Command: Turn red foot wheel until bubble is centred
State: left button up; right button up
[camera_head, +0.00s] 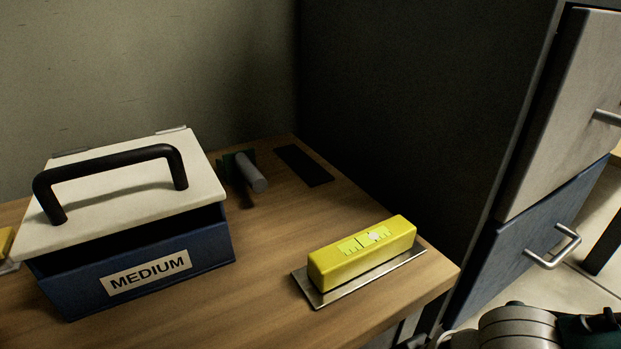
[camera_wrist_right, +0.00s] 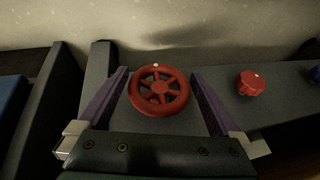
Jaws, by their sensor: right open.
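The red foot wheel (camera_wrist_right: 159,91), a spoked ring with a small pale dot on its top rim, shows in the right wrist view. My right gripper (camera_wrist_right: 160,73) is open, with one finger on each side of the wheel and gaps visible between fingers and rim. In the head view a yellow level (camera_head: 363,254) lies on a metal plate (camera_head: 322,298) at the table's right front. Its vial (camera_head: 364,240) has a pale bubble that looks right of the middle. Only part of my right arm shows there, at lower right. My left gripper is out of view.
A blue box (camera_head: 200,252) marked MEDIUM, with a white lid and black handle, stands at left on the wooden table (camera_head: 262,285). A grey cylinder on a green piece (camera_head: 251,172) is behind it. Drawers (camera_head: 535,235) stand right. A red knob (camera_wrist_right: 250,83) sits right of the wheel.

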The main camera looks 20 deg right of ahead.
jog(key=c, duration=1.1)
jog(key=h+p, duration=0.2)
jog(key=p, duration=0.1)
jog(key=shift+s+a+r, duration=0.1)
jog(key=shift+s+r, duration=0.05)
jog(key=shift+r, duration=0.05)
jog(key=shift+n+h+p, duration=0.3)
jog(key=shift+h+p, duration=0.1)
jog(key=shift+f+h, duration=0.2)
jog(key=shift+h, duration=0.6)
jog(key=h, duration=0.1)
jog(key=h+b, duration=0.1)
jog(key=shift+f+n+h, duration=0.25)
jog(key=shift+n+h, duration=0.05)
jog(key=shift+n, duration=0.1)
jog(key=n+t+h+b, duration=0.1)
jog(key=h+b, duration=0.2)
jog(key=b, duration=0.1)
jog(key=shift+f+h, duration=0.1)
jog(key=shift+h, duration=0.2)
jog(key=shift+h+b, duration=0.8)
jog(key=shift+b, duration=0.25)
jog(key=shift+r+t+b, duration=0.25)
jog(key=shift+t+b, duration=0.05)
jog(key=shift+h, duration=0.3)
